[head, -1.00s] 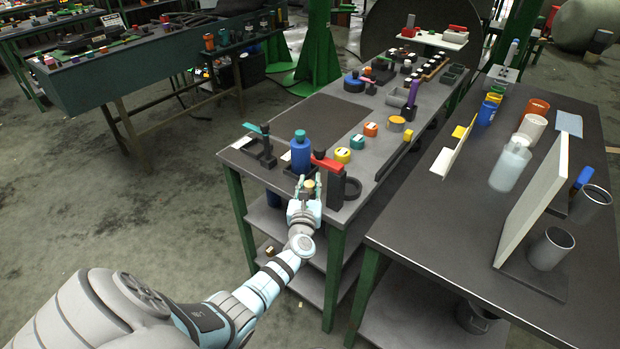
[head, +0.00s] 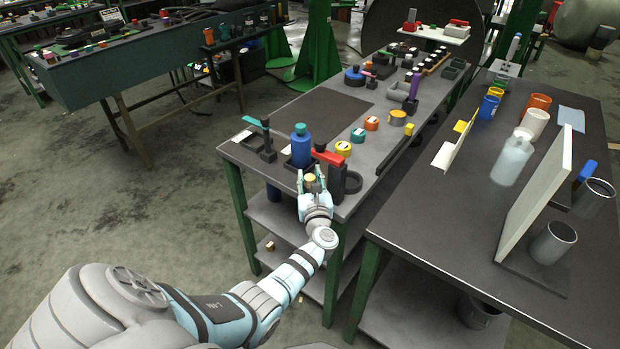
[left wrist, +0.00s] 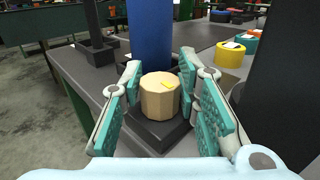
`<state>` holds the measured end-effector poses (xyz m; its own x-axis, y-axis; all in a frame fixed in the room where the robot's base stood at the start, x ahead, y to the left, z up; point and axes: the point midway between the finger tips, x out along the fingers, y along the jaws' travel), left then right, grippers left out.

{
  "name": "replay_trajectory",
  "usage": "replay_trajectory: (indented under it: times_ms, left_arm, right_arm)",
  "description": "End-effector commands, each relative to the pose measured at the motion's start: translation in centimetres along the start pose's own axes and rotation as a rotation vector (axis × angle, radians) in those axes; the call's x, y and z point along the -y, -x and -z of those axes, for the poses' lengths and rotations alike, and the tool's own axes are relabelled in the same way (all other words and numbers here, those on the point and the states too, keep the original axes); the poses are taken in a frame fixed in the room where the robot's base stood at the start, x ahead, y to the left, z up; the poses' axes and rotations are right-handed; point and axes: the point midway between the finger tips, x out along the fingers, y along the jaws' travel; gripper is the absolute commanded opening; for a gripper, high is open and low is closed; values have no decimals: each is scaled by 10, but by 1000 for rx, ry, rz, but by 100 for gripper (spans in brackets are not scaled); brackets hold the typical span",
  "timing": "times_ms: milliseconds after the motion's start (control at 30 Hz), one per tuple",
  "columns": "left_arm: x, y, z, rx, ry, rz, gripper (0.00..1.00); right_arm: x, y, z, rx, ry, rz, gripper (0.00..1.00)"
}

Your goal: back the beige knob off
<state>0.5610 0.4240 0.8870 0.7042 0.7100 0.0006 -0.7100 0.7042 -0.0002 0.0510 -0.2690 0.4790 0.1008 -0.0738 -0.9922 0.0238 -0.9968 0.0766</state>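The beige knob (left wrist: 160,98) is a faceted, roughly round piece with a small yellow mark on top; it also shows small in the head view (head: 311,180). It sits at the front of a dark base, before the blue bottle (head: 301,150), whose lower body rises behind it in the left wrist view (left wrist: 151,35). My left gripper (head: 311,176) reaches in from the front of the bench. Its teal-padded fingers stand on both sides of the knob, spread, with a narrow gap visible on the left side. My right gripper is not in view.
A dark post with a red handle (head: 327,157) stands close right of my left gripper. A dark stand with a teal lever (head: 256,124) is left of the bottle. Coloured rings (head: 344,148) line the bench behind. A second table (head: 440,225) stands at right.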

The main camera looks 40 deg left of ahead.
Motion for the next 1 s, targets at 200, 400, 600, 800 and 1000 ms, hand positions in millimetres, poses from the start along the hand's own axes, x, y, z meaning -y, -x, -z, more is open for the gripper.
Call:
replay_trajectory:
  times_ms: [200,400,600,800,1000]
  left_arm:
    - [1,0,0,0,0,2,47]
    - [1,0,1,-1,0,3,47]
    - [1,0,0,1,0,30,47]
    - [-3,-1,2,6,-6,304,47]
    - [-2,-1,15,7,-7,639,47]
  right_arm:
    - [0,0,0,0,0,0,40]
    - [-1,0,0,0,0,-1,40]
    - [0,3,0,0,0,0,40]
    - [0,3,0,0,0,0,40]
    - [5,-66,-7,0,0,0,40]
